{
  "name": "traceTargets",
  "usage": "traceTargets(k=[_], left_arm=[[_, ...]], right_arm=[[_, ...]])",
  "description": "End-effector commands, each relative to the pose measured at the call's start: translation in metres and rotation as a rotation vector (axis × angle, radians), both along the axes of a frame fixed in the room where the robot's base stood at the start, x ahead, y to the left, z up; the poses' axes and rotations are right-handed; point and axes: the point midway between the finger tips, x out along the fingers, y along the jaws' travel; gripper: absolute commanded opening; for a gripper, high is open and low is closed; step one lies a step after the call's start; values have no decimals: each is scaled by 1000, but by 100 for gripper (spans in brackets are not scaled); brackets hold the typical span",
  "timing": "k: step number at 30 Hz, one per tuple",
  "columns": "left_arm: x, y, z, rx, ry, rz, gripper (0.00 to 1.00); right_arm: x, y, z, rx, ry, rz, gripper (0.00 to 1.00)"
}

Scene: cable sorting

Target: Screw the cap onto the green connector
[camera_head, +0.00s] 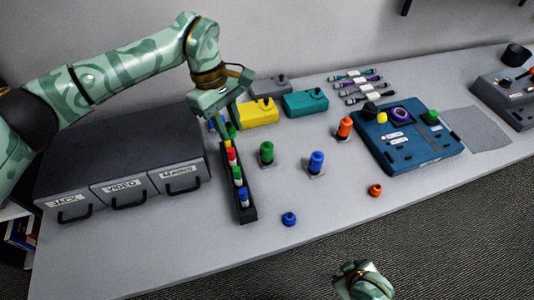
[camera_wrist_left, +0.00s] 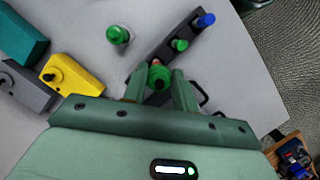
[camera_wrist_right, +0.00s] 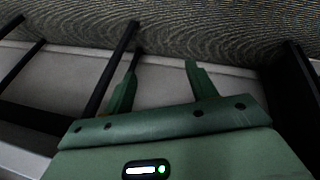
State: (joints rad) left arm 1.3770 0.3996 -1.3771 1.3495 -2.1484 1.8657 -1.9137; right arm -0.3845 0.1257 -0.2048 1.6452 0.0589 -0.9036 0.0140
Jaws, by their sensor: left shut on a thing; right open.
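The green connector (camera_head: 266,152) stands upright on a small grey base in the middle of the table. It also shows in the left wrist view (camera_wrist_left: 118,35). My left gripper (camera_head: 231,122) is shut on a green cap (camera_wrist_left: 158,77), over the far end of the dark rack (camera_head: 251,190) and left of the connector. The cap is apart from the connector. Whether it touches the rack below is hidden. My right gripper (camera_wrist_right: 160,80) is open and empty. It is low in front of the table, away from the connector.
In the rack stand red, green and blue pieces. A blue connector (camera_head: 316,162) and an orange one (camera_head: 344,127) stand to the right. A blue cap (camera_head: 289,218) and an orange cap (camera_head: 375,190) lie loose. A dark drawer box (camera_head: 120,150) fills the left.

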Motion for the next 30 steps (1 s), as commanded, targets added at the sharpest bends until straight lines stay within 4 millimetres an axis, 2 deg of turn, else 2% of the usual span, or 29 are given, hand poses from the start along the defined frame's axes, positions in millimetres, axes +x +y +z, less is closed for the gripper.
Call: traceTargets(k=[1,3,6,11,13,17,24,27,30], left_arm=[[10,-16,-2,-2,1,91,7],[22,-33,-4,-1,2,221,7],[34,-51,-8,0,2,358,7],[45,-72,-13,2,2,523,7],[47,-76,-14,3,0,560,7],[48,-78,-14,3,1,578,7],[50,-82,-15,3,0,612,7],[51,-83,-15,3,0,623,7],[51,-84,-16,4,0,628,7]], right_arm=[[18,1,35,-17,-51,17,57],[35,1,78,-42,-106,34,57],[47,0,126,-71,-164,48,57],[59,0,185,-93,-246,64,57],[76,18,196,-31,-298,84,57],[109,59,200,133,-383,124,57],[171,138,226,501,-523,185,57],[185,155,236,608,-548,190,57],[191,162,239,652,-557,190,57]])
